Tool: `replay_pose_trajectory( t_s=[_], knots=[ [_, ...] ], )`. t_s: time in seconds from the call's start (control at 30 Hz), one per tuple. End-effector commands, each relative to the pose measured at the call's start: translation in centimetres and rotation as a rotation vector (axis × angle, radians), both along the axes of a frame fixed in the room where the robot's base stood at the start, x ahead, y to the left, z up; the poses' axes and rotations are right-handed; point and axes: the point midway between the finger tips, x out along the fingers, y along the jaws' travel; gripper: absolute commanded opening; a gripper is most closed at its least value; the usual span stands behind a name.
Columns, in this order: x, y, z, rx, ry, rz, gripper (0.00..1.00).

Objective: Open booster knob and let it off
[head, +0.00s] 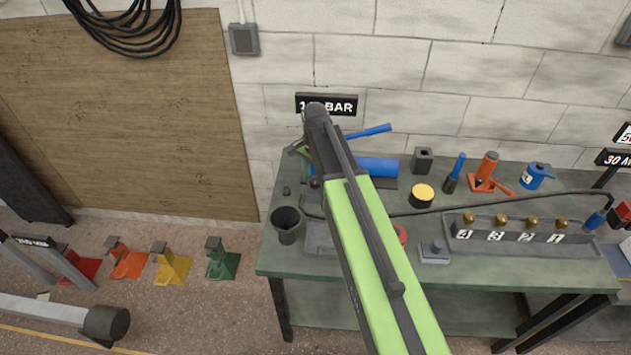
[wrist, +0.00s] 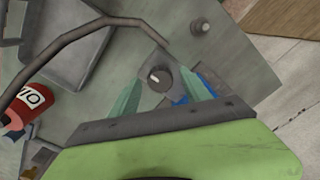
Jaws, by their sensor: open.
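The booster knob (wrist: 159,77) looks like a dark round dial with a short white mark, on a small grey block on the bench. In the wrist view it lies between the tips of my gripper's pale green fingers (wrist: 160,84). The fingers are spread apart, one on each side, and neither clearly touches it. I cannot tell the height of the fingertips over the dial. In the head view my green arm covers much of this part of the bench, and I cannot make out the dial there. A blue cylinder (head: 376,167) lies beside the arm.
The green bench (head: 500,262) holds a dark cup (head: 288,224), a yellow-topped can (head: 422,195), an orange jack (head: 487,170) and a numbered block (head: 520,236). In the wrist view a dark bent pipe (wrist: 62,43) and a red labelled cylinder (wrist: 28,103) are nearby. A block wall stands behind.

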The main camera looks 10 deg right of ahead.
Motion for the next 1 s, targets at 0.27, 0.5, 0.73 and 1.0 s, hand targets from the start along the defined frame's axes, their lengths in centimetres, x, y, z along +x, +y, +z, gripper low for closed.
replay_pose_trajectory(
  t_s=[0.27, 0.5, 0.73, 1.0],
  knots=[
    [0.00, -0.04, 0.03, 0.000, 0.000, -0.001, 0.23],
    [0.00, -0.19, 0.02, 0.000, 0.000, -0.002, 0.00],
    [-0.01, -0.22, 0.02, -0.001, 0.000, 0.021, 0.00],
    [-0.01, -0.24, 0.02, -0.002, 0.000, 0.157, 0.00]
  ],
)
